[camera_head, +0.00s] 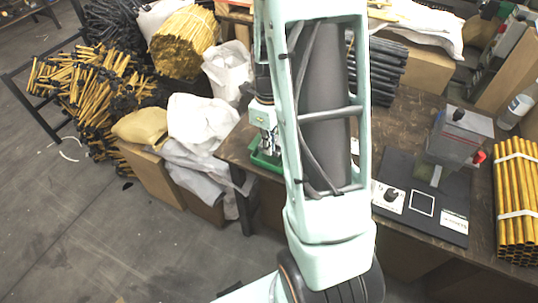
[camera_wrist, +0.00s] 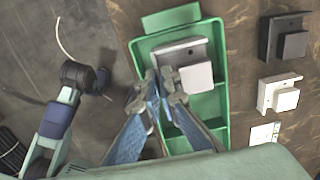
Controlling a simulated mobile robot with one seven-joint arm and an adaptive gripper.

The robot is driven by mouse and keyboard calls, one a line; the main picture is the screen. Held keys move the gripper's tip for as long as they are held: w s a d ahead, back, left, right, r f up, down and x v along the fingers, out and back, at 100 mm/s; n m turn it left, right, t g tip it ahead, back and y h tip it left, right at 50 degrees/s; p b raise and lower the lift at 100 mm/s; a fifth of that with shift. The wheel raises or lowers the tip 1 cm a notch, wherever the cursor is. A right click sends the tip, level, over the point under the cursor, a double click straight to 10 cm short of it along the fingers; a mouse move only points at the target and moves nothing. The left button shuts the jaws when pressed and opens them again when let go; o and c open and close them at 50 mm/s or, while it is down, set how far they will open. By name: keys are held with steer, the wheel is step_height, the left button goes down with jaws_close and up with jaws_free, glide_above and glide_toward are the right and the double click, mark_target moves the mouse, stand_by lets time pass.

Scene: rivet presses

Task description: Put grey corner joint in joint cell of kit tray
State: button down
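The green kit tray (camera_wrist: 222,112) lies on the table, with several compartments and a tab at its far end. A grey corner joint (camera_wrist: 182,52), a flat plate with a raised block, is in the tray's far compartment. My gripper (camera_wrist: 160,76) is over the tray, its fingertips close together at the left side of the joint's block. The frames do not show clearly whether the fingers hold the joint. The nearer compartments look empty, partly hidden by my fingers. In the head view my gripper (camera_head: 269,143) is above the tray (camera_head: 262,162), largely hidden by my arm.
A black joint (camera_wrist: 285,38), a light joint (camera_wrist: 278,93) and a pale card (camera_wrist: 264,135) lie right of the tray. In the head view a dark mat (camera_head: 452,190) holds a grey press (camera_head: 458,140). Banded yellow tubes (camera_head: 515,205) stand at the right edge.

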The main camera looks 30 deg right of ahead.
steer(key=shift+f+b, duration=1.1)
steer(key=shift+f, duration=0.5)
steer(key=shift+f, duration=0.2)
steer(key=c, duration=2.4)
jaws_free()
steer(key=shift+r, duration=0.2)
step_height(320, 180, up, 12)
steer(key=p, duration=0.2)
steer(key=shift+p, duration=0.35)
